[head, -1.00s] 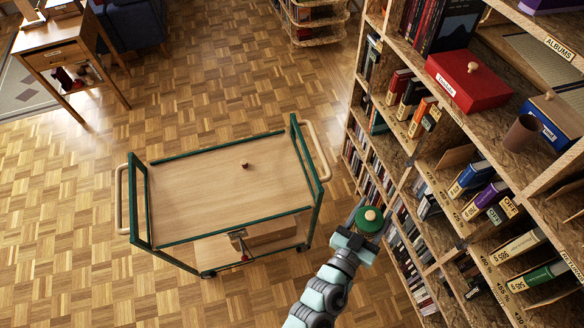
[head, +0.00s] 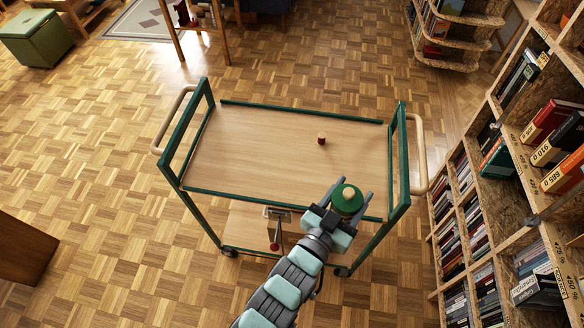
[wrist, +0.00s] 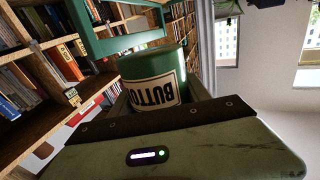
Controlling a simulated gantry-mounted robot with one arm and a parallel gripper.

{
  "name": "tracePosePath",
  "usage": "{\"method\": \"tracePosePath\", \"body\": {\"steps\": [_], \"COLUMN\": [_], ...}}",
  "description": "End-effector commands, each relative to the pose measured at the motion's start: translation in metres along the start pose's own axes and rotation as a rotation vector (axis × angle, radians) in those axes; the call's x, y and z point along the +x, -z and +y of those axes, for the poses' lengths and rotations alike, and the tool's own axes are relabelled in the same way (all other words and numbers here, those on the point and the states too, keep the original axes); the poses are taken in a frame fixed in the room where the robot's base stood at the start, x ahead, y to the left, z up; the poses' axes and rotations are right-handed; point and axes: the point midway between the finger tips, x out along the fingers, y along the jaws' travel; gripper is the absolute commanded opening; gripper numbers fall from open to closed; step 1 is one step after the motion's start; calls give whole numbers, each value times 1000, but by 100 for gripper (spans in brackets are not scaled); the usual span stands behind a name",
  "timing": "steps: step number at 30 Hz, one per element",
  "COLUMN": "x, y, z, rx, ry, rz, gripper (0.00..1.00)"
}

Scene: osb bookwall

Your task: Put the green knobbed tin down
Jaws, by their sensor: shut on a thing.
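The green knobbed tin (head: 347,201) has a pale wooden knob on its lid. In the wrist view the tin (wrist: 152,80) shows a cream label with part of the word "BUTTO". My gripper (head: 346,197) is shut on the tin, with a finger on each side of it. In the head view it shows over the front right part of the wooden-topped cart (head: 250,150); how high it is above the top I cannot tell.
A small dark red stamp-like thing (head: 321,139) stands on the cart top, right of centre. Green rails edge the cart, with taller end frames (head: 401,160). Bookshelves (head: 500,215) stand to the right. Most of the cart top is clear.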

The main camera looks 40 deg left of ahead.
Motion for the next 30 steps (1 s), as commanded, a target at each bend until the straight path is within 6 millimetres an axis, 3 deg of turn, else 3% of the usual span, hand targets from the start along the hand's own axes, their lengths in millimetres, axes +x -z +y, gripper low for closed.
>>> {"method": "tracePosePath", "body": {"steps": [1,3,11,16,20,24,30], "x": [-1,-2,-5,5,22,57,94], "y": [-19,-26,-32,-40,-50,-62,-78], "z": [-7,-13,-21,-21,-21,-21,-25], "rx": [7,10,13,13,16,13,12], "ry": [14,26,45,43,42,39,43], "rz": [2,0,-2,1,5,2,-1], "gripper": [0,0,0,0,0,0,0]}}
